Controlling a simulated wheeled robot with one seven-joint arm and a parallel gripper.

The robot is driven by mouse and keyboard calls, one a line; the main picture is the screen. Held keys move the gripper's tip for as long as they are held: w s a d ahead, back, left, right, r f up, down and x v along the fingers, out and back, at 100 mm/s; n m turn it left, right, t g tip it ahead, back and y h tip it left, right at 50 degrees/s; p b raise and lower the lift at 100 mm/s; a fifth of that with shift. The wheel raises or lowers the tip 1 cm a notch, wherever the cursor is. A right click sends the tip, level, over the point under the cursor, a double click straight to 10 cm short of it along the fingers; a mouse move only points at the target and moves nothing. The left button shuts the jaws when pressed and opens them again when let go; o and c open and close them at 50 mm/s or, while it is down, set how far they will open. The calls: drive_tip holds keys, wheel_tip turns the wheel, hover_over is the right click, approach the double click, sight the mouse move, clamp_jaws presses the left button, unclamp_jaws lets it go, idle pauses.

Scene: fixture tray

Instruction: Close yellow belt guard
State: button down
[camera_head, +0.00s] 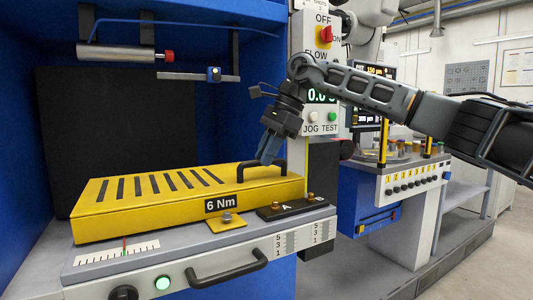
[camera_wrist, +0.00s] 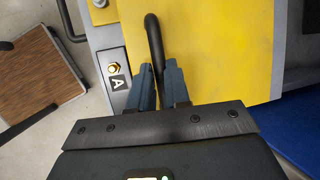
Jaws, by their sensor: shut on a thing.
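The yellow belt guard (camera_head: 140,209) is a low slotted cover lying flat on the grey fixture bench, with a "6 Nm" label on its front. Its black handle (camera_head: 283,166) arches up at its right end. My gripper (camera_head: 269,150) reaches down from the upper right and is shut on the handle. In the wrist view, the handle (camera_wrist: 152,40) runs between the two fingers of my gripper (camera_wrist: 162,85), and the yellow guard (camera_wrist: 215,45) fills the area beyond. The finger contact faces are partly hidden.
A black block with brass bolts (camera_head: 285,208) sits right of the guard's front corner. A drawer handle (camera_head: 228,270), green button (camera_head: 162,283) and black knob (camera_head: 124,292) are on the bench front. The control panel (camera_head: 318,70) stands close behind my gripper. A blue cabinet wall rises at left.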

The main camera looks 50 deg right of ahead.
drive_tip(key=shift+s+f, duration=0.1)
drive_tip(key=shift+f, duration=0.3)
drive_tip(key=c, duration=1.4)
unclamp_jaws()
drive_tip(key=shift+f, duration=0.1)
drive_tip(key=o, duration=0.3)
drive_tip(key=shift+r, duration=0.2)
drive_tip(key=p+v, duration=0.2)
drive_tip(key=v, duration=0.5)
drive_tip(key=shift+r, duration=0.35)
drive_tip(key=shift+s+d, duration=0.15)
drive_tip(key=shift+d, duration=0.1)
